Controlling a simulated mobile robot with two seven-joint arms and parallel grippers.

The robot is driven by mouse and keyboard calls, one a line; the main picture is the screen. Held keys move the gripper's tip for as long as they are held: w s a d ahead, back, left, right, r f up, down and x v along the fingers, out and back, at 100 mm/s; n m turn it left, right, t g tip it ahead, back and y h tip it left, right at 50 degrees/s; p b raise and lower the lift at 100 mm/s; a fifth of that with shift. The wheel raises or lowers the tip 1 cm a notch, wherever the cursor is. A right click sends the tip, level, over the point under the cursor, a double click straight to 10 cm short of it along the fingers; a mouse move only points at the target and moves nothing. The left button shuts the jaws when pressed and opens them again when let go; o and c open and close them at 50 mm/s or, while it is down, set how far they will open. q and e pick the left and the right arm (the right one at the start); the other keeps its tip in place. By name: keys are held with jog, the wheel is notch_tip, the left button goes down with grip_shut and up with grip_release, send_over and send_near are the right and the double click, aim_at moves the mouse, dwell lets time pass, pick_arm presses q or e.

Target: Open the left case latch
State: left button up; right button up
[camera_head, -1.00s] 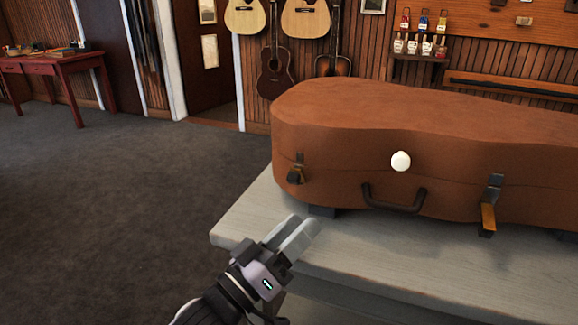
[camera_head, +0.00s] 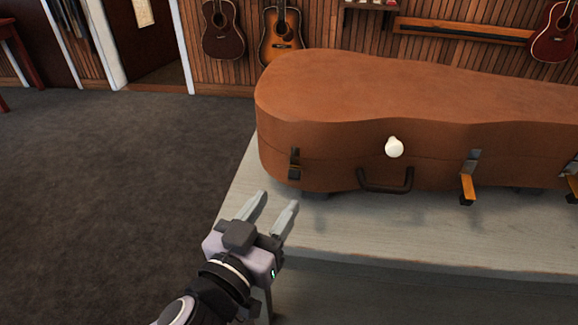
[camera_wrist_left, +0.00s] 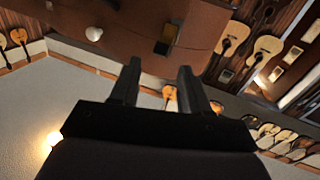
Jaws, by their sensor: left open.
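The brown instrument case (camera_head: 345,95) lies closed on a grey bench. Its left latch (camera_head: 294,163) is dark, sits at the left of the front face and looks folded flat against it. A middle latch (camera_head: 468,177) and a right latch (camera_head: 572,180) have orange levers sticking outward and down. My left gripper (camera_head: 276,202) is open and empty, in front of and below the left latch, apart from the case. In the left wrist view, the open fingers (camera_wrist_left: 159,70) point toward the case (camera_wrist_left: 205,22); a latch shows there (camera_wrist_left: 168,38), but I cannot tell which.
A dark handle (camera_head: 386,181) and a round white knob (camera_head: 394,147) are on the case front, right of the left latch. The bench top (camera_head: 340,225) is bare in front of the case. Open carpet lies to the left; guitars hang on the wall behind.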

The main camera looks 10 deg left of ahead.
aim_at(292, 179)
pick_arm(q)
jog(key=shift+p+x, duration=0.55)
jog(key=shift+x, duration=2.95)
grip_shut()
